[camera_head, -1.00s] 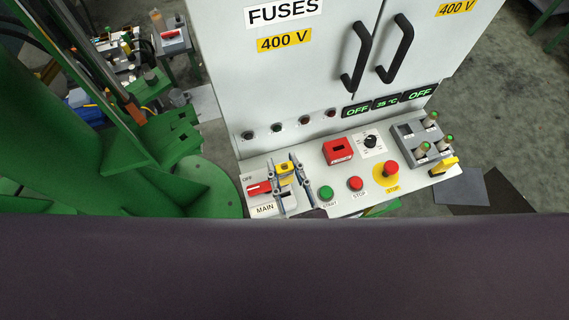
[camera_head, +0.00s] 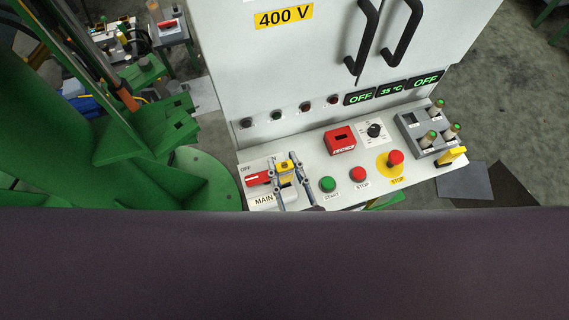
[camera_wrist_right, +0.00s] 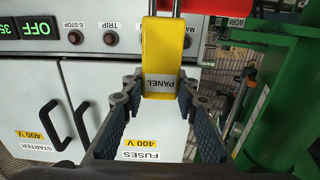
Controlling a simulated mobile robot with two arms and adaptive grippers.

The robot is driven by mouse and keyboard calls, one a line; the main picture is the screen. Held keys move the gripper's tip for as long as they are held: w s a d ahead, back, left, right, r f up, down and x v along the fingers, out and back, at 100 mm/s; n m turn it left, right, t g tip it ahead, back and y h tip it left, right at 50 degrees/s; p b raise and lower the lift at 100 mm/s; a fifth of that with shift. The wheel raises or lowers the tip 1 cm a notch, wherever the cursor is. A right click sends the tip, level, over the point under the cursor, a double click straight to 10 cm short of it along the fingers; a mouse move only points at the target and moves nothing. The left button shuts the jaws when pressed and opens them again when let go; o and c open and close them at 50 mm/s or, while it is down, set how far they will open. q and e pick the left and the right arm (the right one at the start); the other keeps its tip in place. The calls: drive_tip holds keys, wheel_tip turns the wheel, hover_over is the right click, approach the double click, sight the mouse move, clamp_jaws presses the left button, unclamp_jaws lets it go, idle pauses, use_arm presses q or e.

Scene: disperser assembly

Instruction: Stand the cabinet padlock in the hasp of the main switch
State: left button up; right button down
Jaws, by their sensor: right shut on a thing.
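The yellow padlock (camera_wrist_right: 162,50), labelled PANEL, is between the fingers of my right gripper (camera_wrist_right: 159,92), which is shut on it. Its shackle points to the top of the wrist view and is cut off there. In the head view my right gripper (camera_head: 284,178) is over the main switch panel, with the yellow padlock (camera_head: 285,166) at its tips. The main switch's red handle (camera_head: 258,178) is just left of it, near the OFF mark. The hasp is hidden or too small to make out, so I cannot tell whether the shackle touches it. My left gripper is not in view.
Right of the main switch are a green START button (camera_head: 327,184), a red STOP button (camera_head: 358,174), an emergency stop (camera_head: 395,158) and a red slotted box (camera_head: 340,140). The grey fuse cabinet (camera_head: 300,60) stands behind. A green machine (camera_head: 110,170) is at left.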

sight(286, 179)
drive_tip(key=shift+p, duration=0.85)
idle(1.2)
drive_tip(key=shift+f+b, duration=1.55)
drive_tip(key=shift+f, duration=0.7)
drive_tip(key=c, duration=1.4)
unclamp_jaws()
drive_tip(key=shift+c, duration=0.2)
drive_tip(key=shift+s, duration=0.1)
drive_tip(key=v, duration=1.2)
